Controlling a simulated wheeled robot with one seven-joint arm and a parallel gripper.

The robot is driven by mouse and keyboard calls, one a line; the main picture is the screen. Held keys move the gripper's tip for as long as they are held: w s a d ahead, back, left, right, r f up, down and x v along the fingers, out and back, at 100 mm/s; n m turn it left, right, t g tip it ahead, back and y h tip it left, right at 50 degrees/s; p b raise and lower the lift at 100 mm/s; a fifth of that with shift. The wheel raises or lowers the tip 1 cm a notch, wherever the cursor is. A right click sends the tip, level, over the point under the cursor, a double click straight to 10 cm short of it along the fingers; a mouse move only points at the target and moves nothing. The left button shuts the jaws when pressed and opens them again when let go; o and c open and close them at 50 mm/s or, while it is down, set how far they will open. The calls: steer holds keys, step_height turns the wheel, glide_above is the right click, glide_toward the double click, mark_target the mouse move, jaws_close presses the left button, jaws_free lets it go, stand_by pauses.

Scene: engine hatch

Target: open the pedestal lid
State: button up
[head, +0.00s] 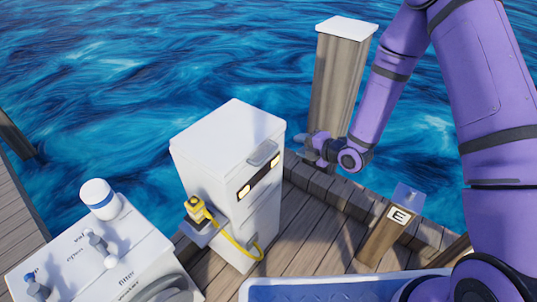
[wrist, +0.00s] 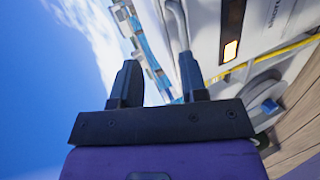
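The white pedestal (head: 257,220) stands on the dock, and its white lid (head: 228,132) lies shut on top. A grey bar handle (head: 264,153) is on the lid's front edge; a pale curved bar that looks like this handle (wrist: 176,22) shows beyond the fingertips in the wrist view. My gripper (head: 312,147) is to the right of the pedestal, apart from the handle. In the wrist view my gripper (wrist: 158,75) has its two dark fingers spread with nothing between them.
A yellow plug and cable (head: 199,209) hang on the pedestal's front left. A wooden piling (head: 338,80) stands behind my gripper. A short post marked E (head: 393,225) is at right. A white labelled box (head: 100,250) stands at lower left. Water lies beyond the dock edge.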

steer(key=n+y, duration=0.2)
glide_toward(268, 154)
steer(key=x, duration=1)
steer(key=shift+w+f, duration=0.3)
steer(key=shift+f, duration=0.05)
jaws_close()
